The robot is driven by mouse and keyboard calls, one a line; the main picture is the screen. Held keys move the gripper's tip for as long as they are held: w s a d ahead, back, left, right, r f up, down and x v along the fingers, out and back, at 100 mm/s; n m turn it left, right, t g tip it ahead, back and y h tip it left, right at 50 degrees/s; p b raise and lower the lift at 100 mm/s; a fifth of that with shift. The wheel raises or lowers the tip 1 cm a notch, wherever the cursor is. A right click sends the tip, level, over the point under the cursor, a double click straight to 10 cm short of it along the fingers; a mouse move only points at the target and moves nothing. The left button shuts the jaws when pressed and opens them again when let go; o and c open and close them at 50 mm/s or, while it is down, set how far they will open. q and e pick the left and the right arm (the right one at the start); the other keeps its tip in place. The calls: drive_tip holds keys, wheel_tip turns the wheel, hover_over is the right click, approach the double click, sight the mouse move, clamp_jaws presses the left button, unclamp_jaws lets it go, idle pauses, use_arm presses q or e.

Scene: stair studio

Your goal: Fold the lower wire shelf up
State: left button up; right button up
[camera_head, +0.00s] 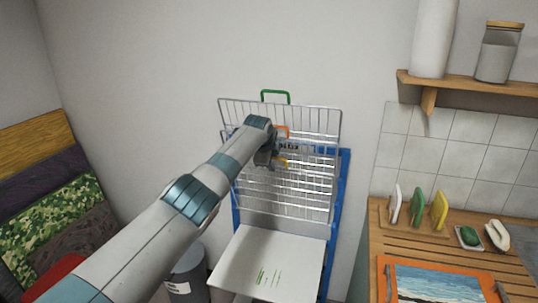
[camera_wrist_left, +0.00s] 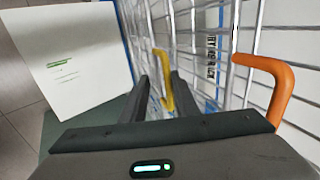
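The wire rack has a blue frame (camera_head: 345,190) against the wall. Its upper wire panel (camera_head: 318,122) stands steeply, with a green handle (camera_head: 275,93) on its top edge. Lower wire panels (camera_head: 310,202) also look steep; their exact angles are hard to tell. An orange handle (camera_head: 282,130) and a yellow handle (camera_head: 281,162) show beside my left gripper (camera_head: 268,158). In the left wrist view, the yellow handle (camera_wrist_left: 161,62) lies between the parted fingers of my left gripper (camera_wrist_left: 162,82), with the orange handle (camera_wrist_left: 275,78) to the right. My right gripper is not in view.
A white flat panel (camera_head: 262,262) juts out below the wires. A grey bin (camera_head: 187,275) stands at lower left. A wooden counter (camera_head: 384,220) with brushes and a picture is at right, under a wall shelf (camera_head: 468,85).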

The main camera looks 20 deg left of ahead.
use_arm(q)
drive_tip(key=shift+r, duration=0.15)
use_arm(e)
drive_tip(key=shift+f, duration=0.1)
